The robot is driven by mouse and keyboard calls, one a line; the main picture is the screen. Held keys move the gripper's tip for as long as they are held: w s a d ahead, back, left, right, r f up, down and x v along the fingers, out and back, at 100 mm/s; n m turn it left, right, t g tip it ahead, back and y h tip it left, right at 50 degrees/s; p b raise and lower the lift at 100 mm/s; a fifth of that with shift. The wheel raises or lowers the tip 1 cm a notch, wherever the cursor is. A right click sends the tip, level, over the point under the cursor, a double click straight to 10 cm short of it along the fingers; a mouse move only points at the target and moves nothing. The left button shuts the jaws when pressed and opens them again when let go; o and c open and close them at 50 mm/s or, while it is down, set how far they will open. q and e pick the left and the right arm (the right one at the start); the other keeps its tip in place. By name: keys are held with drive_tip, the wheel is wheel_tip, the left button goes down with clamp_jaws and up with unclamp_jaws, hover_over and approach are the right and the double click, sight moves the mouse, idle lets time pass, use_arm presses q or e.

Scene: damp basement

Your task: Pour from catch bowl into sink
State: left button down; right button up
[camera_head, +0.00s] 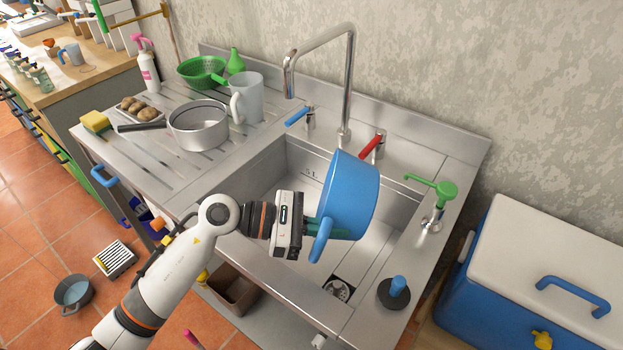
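The blue bowl (349,195) is in the air over the sink basin (395,215), tipped well over to one side. A blue handle (321,240) sticks out at its lower left. My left gripper (325,228) is at this handle side and appears shut on it; the fingers are partly hidden. I cannot see into the bowl, and no stream of liquid is visible. The steel sink has a dark drain (338,289) at the near end of its floor. My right gripper is not in view.
The tall faucet (347,85) stands close behind the bowl, with blue and red levers (371,146). A green soap pump (438,190) and a black plunger with a blue knob (397,287) flank the basin's right. A saucepan (200,128) and jug (247,98) stand on the drainboard.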

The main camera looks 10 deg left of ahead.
sight(334, 218)
use_arm(q)
wheel_tip(334, 218, up, 4)
drive_tip(key=y+p, duration=0.3)
drive_tip(key=p, duration=0.3)
drive_tip(key=y+p, duration=0.2)
drive_tip(key=p, duration=0.4)
drive_tip(key=shift+f+m+g+y, duration=0.2)
drive_tip(key=shift+m+g+y, duration=0.2)
drive_tip(key=shift+f+y+p, duration=0.15)
drive_tip(key=shift+y+p, duration=0.15)
drive_tip(key=shift+p, duration=0.1)
wheel_tip(334, 218, up, 2)
drive_tip(key=y+p, duration=0.3)
drive_tip(key=p, duration=0.2)
drive_tip(key=shift+y+p, duration=0.55)
drive_tip(key=shift+y, duration=0.15)
drive_tip(key=shift+r+m+g+y, duration=0.2)
drive_tip(key=shift+m+g+y, duration=0.1)
drive_tip(key=shift+r+y, duration=0.4)
drive_tip(key=shift+y, duration=0.8)
drive_tip(key=shift+r+y, duration=0.25)
drive_tip(key=shift+y, duration=0.55)
drive_tip(key=shift+a, duration=0.1)
